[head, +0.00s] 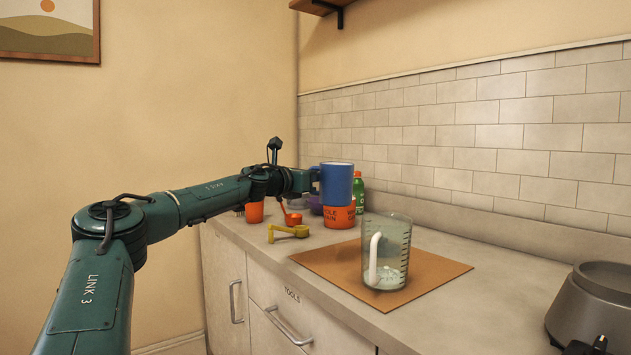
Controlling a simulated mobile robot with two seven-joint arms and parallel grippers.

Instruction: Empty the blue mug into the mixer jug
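The blue mug (337,185) is upright at the back of the counter, in front of the tiled wall. My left gripper (316,181) reaches it from the left and appears closed on its handle side; the fingertips are small and partly hidden. The mug's base overlaps an orange container in the picture, so I cannot tell whether it touches it. The mug's inside is not visible. The clear jug (400,245) with dark graduation marks stands upright on a brown mat, with a white curved bar on its near side and whitish contents low down. My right gripper is not in view.
The brown mat (440,272) has bare room around the jug. The lettered orange container (340,217), a green bottle (358,190), a yellow tool (288,232) and another orange cup (254,212) crowd the back left. A grey appliance (592,308) stands at right.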

